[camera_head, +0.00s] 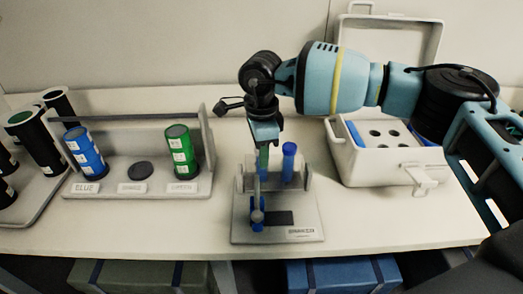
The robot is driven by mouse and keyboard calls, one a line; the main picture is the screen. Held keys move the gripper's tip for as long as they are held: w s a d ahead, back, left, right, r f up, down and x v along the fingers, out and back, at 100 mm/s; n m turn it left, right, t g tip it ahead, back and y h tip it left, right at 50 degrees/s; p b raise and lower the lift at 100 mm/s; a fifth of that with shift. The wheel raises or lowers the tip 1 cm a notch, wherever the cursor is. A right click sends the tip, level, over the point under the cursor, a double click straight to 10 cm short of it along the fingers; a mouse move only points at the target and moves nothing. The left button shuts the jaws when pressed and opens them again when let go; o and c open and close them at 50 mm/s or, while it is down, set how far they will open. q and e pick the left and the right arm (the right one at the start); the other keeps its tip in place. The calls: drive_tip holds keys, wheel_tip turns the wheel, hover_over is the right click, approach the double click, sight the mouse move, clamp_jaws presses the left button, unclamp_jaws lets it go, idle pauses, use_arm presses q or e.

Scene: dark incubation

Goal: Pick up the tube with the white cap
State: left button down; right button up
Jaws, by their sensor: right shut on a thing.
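My right gripper (263,140) reaches down over the back of the shaker (270,236) from above. It is shut on the upper end of a green tube (263,164). The fingers hide the top of this tube, so I cannot see its cap colour. A blue tube with a blue cap (289,160) stands upright just to the right, apart from the fingers. No white cap can be made out. My left gripper is not in view.
Black canisters (37,141) stand farther left. An open white box (390,163) with round holes stands right. The table front is mostly clear.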

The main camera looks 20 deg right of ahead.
drive_tip(key=shift+w, duration=0.15)
idle(0.4)
drive_tip(key=o, duration=1.1)
drive_tip(key=shift+c, duration=0.2)
drive_tip(key=shift+r, duration=3.95)
